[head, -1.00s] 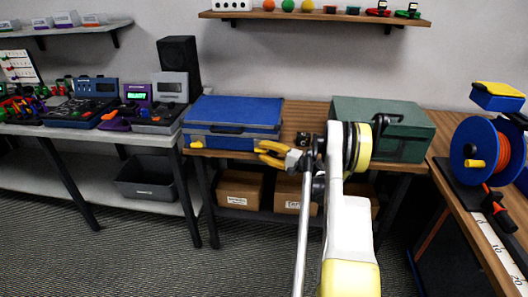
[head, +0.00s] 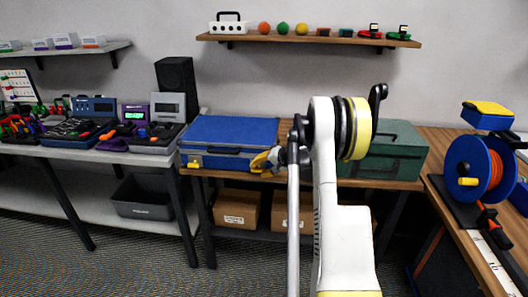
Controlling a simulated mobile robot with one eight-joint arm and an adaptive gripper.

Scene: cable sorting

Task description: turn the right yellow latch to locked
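A blue case (head: 232,132) with a dark handle on its front lies closed on the wooden table. Its left yellow latch (head: 194,162) shows at the front left corner. My gripper (head: 259,163), with yellow fingers, is at the case's front right, where the right latch sits. The fingers cover that latch, so I cannot make out its position. I cannot tell whether the fingers touch it or how far apart they are.
A green case (head: 405,155) stands to the right on the same wooden table, partly behind my arm. Cardboard boxes (head: 237,208) sit on the shelf below. A cable reel (head: 470,168) stands on the right-hand bench. A grey table with devices (head: 150,158) is at the left.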

